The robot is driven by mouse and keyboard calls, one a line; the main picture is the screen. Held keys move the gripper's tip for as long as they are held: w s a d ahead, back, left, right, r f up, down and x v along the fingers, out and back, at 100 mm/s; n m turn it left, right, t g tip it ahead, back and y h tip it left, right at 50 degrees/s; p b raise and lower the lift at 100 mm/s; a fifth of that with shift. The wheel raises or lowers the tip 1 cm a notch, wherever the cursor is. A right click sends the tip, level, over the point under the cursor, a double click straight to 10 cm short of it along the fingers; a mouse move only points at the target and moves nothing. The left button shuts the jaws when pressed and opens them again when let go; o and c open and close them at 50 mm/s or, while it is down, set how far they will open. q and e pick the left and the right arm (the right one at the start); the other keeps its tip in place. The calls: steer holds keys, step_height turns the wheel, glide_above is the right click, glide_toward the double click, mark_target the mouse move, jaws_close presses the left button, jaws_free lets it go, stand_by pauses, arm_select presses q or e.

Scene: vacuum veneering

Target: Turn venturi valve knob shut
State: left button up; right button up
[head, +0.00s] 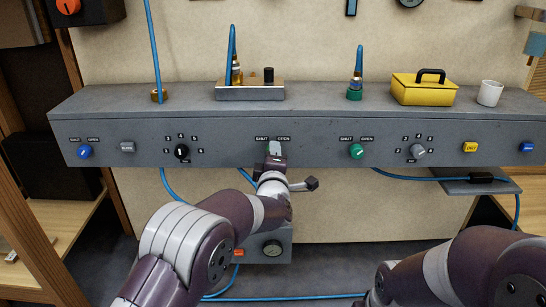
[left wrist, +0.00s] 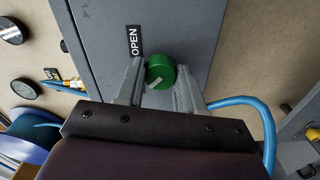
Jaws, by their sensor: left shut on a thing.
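A green round valve knob (left wrist: 160,70) with a pale pointer mark is on the grey panel face in the left wrist view. My left gripper (left wrist: 157,85) is shut on it, one finger on each side. An OPEN label (left wrist: 135,41) is beside the knob; the SHUT label is not seen there. In the head view my left gripper (head: 274,150) is at the middle of the panel, under a SHUT/OPEN label pair (head: 272,139), and hides the knob. A venturi-like block (head: 250,92) sits on the ledge above. My right gripper is out of view.
The panel (head: 320,158) also carries a blue knob (head: 84,152), a black dial (head: 182,151), another green knob (head: 356,151) and a grey dial (head: 417,151). A yellow box (head: 424,90) and white cup (head: 490,93) stand on the ledge. A gauge box (head: 263,247) hangs below.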

arm_select(q)
steer(key=shift+f, duration=0.1)
steer(key=o, duration=1)
steer(key=shift+o, duration=0.2)
steer(key=shift+s, duration=0.1)
steer(key=s+p, duration=0.4)
steer(key=s, duration=0.8)
steer(key=shift+s, duration=0.3)
